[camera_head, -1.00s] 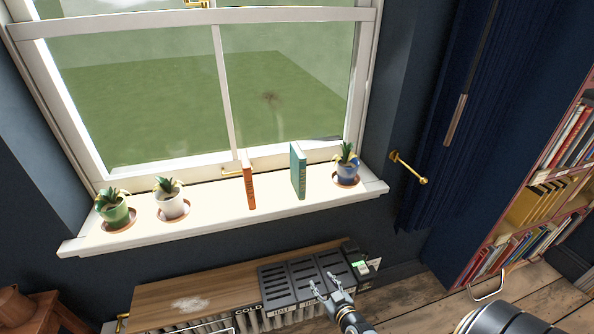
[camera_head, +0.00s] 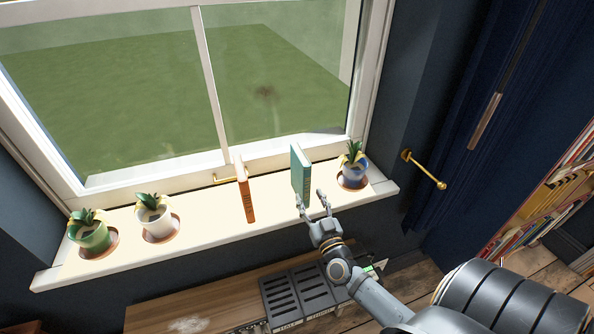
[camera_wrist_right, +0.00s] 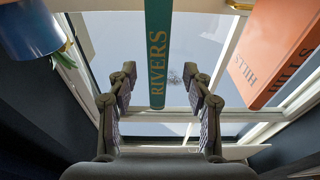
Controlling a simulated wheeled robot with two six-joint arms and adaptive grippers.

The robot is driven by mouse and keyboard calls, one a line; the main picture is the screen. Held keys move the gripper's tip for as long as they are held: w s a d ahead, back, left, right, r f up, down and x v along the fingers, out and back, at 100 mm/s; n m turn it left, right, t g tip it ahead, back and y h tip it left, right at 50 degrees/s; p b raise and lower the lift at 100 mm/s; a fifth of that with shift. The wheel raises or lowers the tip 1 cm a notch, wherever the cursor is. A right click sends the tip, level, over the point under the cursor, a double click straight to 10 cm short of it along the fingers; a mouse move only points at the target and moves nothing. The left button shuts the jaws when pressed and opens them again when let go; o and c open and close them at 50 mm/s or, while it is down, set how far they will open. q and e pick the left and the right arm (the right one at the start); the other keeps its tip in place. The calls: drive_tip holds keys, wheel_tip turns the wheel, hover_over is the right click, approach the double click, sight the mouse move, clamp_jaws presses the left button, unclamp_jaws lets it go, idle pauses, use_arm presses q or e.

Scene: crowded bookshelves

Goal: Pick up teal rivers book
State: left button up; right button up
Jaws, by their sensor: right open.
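The teal rivers book (camera_head: 300,174) stands upright on the white window sill, between an orange book and a blue plant pot. Its spine, lettered RIVERS, shows in the right wrist view (camera_wrist_right: 158,55). My right gripper (camera_head: 312,197) is open, just in front of the book's lower part. In the right wrist view its two fingers (camera_wrist_right: 160,88) lie one on each side of the spine's lower end in the picture; I cannot tell whether they touch it. My left gripper is not in view.
The orange book (camera_head: 245,192), lettered HILLS, stands to the left with a gap. The blue pot (camera_head: 353,174) is close on the right. A white pot (camera_head: 155,220) and a green pot (camera_head: 91,235) stand further left. The window is behind the sill (camera_head: 205,210).

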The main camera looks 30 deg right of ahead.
sight(306, 190)
drive_tip(key=x, duration=0.4)
drive_tip(key=shift+a+r, duration=0.1)
drive_tip(key=shift+r, duration=0.15)
drive_tip(key=shift+r+p+x, duration=0.25)
drive_tip(key=shift+p+x, duration=0.2)
drive_tip(key=shift+x, duration=0.75)
drive_tip(key=x, duration=0.3)
drive_tip(key=shift+w+d, duration=0.2)
drive_tip(key=shift+w, duration=0.15)
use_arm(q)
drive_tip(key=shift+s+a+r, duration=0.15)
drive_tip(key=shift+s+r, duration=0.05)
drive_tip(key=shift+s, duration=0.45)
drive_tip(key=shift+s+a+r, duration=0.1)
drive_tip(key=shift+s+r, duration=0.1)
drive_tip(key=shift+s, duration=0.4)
use_arm(e)
drive_tip(key=shift+r, duration=0.15)
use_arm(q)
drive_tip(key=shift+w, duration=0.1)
use_arm(e)
clamp_jaws()
